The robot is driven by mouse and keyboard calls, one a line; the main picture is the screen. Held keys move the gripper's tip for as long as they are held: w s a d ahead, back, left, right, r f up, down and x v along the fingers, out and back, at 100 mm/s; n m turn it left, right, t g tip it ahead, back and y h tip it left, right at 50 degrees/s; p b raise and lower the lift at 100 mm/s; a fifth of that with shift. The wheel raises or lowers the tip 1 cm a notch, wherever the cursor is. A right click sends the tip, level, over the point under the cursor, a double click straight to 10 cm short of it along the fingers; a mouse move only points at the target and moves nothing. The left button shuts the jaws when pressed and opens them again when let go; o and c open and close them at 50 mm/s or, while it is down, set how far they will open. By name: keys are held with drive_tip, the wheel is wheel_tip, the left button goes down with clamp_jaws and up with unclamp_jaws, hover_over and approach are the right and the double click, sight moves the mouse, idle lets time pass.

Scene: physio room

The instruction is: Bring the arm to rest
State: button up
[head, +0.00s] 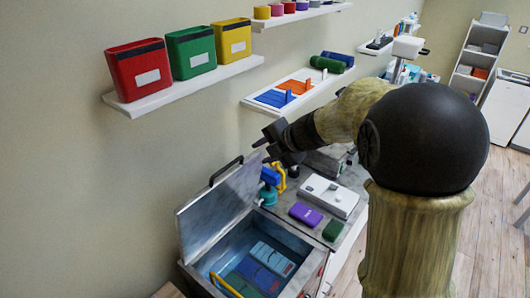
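My arm (350,110) reaches left from its big dark joint, in front of the wall. My gripper (264,148) is at the arm's left end, in the air above the counter and near the raised lid. Its two dark fingers look spread apart, with nothing seen between them. They are small in the head view.
Below stands an open chest (312,266) with blue and green packs inside and its lid (215,207) raised. A white device (328,196), a purple pack (305,214) and a green item (333,230) lie on the counter. A wall shelf (185,88) holds red, green and yellow bins.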

idle(0.3)
drive_tip(key=s+d+f+m+t+h+b, duration=0.3)
drive_tip(key=d+f+m+h+b, duration=0.4)
drive_tip(key=d+f+m, duration=0.75)
drive_tip(key=s+f+m+g+b, duration=0.3)
drive_tip(key=s+f+m, duration=0.3)
drive_tip(key=s, duration=0.3)
drive_tip(key=s+f+m+g+b, duration=0.3)
drive_tip(key=s+f+m, duration=0.3)
drive_tip(key=s+m, duration=0.2)
drive_tip(key=shift+s+d+h+b, duration=0.4)
drive_tip(key=shift+s+b, duration=0.15)
drive_tip(key=shift+s, duration=0.5)
